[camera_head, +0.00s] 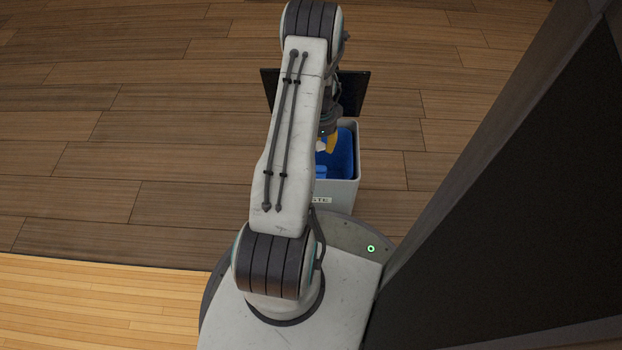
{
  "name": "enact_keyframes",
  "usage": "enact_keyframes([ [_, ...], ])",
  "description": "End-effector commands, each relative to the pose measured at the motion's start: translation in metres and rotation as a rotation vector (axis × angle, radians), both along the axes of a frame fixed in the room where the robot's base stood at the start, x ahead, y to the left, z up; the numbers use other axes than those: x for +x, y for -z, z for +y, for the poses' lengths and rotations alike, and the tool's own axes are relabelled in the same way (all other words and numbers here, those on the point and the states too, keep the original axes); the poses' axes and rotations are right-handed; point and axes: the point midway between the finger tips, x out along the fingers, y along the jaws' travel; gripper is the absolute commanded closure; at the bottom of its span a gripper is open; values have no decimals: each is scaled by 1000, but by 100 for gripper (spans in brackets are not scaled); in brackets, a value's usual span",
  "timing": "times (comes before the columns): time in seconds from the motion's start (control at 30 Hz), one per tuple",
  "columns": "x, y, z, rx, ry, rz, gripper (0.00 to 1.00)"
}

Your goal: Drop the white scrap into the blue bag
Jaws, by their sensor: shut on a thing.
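The blue bag (346,155) lines a light grey bin (343,191) just beyond my base. My arm hides the left part of the bag and bin. My gripper (327,147), with a yellow finger showing, is over the bag's opening and mostly behind my arm. It is shut on a small pale piece, the white scrap (320,145), of which only a bit shows beside the arm. I cannot tell the exact height of the scrap above the bag.
The bin's dark lid (355,92) stands open at the back. A large dark panel with a grey edge (480,150) rises close on the right. The wooden floor (130,130) is clear on the left.

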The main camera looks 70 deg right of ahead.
Motion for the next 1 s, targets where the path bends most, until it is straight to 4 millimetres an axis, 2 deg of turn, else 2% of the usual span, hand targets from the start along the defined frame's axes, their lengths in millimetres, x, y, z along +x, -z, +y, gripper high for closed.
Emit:
enact_keyframes([
  [0.33, 0, 4, 0, -1, 0, 0, 74],
  [0.37, 0, 4, 0, -1, 0, 0, 59],
  [0.63, 0, 4, 0, -1, 0, 0, 35],
  [1.0, 0, -1, 0, -1, 0, 0, 34],
])
